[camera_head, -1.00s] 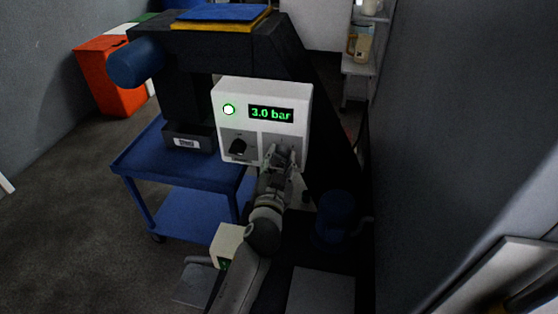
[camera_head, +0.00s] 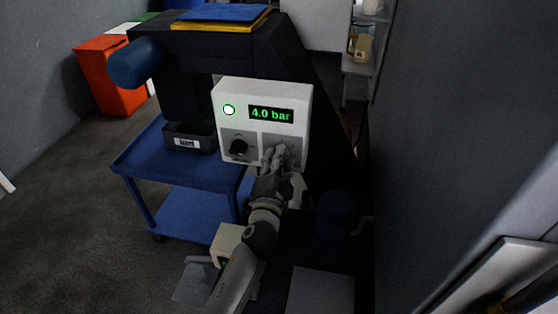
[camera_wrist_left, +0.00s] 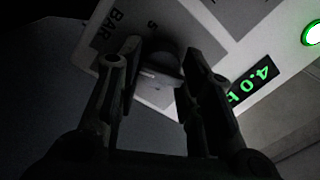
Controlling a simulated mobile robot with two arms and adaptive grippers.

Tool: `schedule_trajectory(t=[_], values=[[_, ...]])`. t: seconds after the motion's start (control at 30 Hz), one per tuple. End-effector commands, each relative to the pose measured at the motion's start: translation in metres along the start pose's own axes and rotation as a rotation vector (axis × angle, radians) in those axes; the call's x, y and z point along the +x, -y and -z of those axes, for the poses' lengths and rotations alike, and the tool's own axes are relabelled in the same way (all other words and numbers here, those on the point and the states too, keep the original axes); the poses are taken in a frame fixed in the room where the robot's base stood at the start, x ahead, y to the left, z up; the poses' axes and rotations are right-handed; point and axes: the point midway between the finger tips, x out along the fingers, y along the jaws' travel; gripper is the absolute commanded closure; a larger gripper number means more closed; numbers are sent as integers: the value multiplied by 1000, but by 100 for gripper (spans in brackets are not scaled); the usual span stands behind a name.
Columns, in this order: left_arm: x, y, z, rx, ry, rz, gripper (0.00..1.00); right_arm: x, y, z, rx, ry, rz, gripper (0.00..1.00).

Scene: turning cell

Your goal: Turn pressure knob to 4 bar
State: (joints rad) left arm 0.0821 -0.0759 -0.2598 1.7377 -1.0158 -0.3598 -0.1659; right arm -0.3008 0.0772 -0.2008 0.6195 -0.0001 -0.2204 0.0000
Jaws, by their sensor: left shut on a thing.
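The white control box (camera_head: 240,94) has a green-lit display (camera_head: 271,114) that reads 4.0 bar. My left gripper (camera_head: 278,158) is at the panel's right-hand grey plate and hides most of the pressure knob there. In the left wrist view the dark round pressure knob (camera_wrist_left: 163,61) sits between the two fingers of my left gripper (camera_wrist_left: 160,72), beside the lettering "BAR". The gripper is shut on this knob. The display (camera_wrist_left: 253,85) also shows there, partly covered by a finger. My right gripper is not in view.
A second black knob (camera_head: 239,147) is on the left grey plate, with a lit round green lamp (camera_head: 229,110) above it. A blue cart (camera_head: 180,172) stands left of the box. A dark grey wall (camera_head: 460,110) closes off the right side. Open floor lies at lower left.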

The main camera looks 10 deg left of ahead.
Motion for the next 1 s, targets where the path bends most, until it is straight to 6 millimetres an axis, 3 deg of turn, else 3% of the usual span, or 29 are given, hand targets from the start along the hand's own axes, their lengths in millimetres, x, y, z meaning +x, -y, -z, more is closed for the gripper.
schedule_trajectory(t=[0.57, 0.6, 0.73, 1.0], values=[[0, -1, 0, 31, -3, -1, 89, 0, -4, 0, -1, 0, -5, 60], [0, -1, 0, 30, -3, -1, 61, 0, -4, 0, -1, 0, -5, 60], [0, 0, 0, 30, -3, 0, 45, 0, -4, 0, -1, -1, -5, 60], [0, 0, 0, 30, -2, 0, 43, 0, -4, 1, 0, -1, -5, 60]])
